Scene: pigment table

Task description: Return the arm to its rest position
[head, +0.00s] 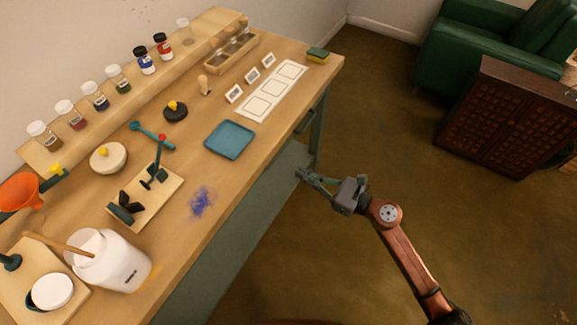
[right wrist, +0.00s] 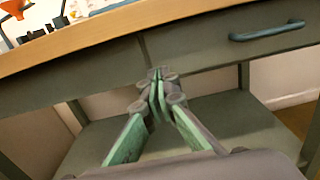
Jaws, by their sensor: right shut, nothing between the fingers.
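My right gripper (head: 303,175) is in front of the table's front edge, out over the floor side and apart from everything on the tabletop. In the right wrist view its fingertips (right wrist: 157,80) are together with nothing between them, facing the table's drawer fronts. My right arm (head: 405,250) reaches in from the lower right of the head view. My left gripper does not show in the head view.
A drawer handle (right wrist: 267,31) sticks out. Floor (head: 400,150) right of the table is free up to a dark cabinet (head: 510,120).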

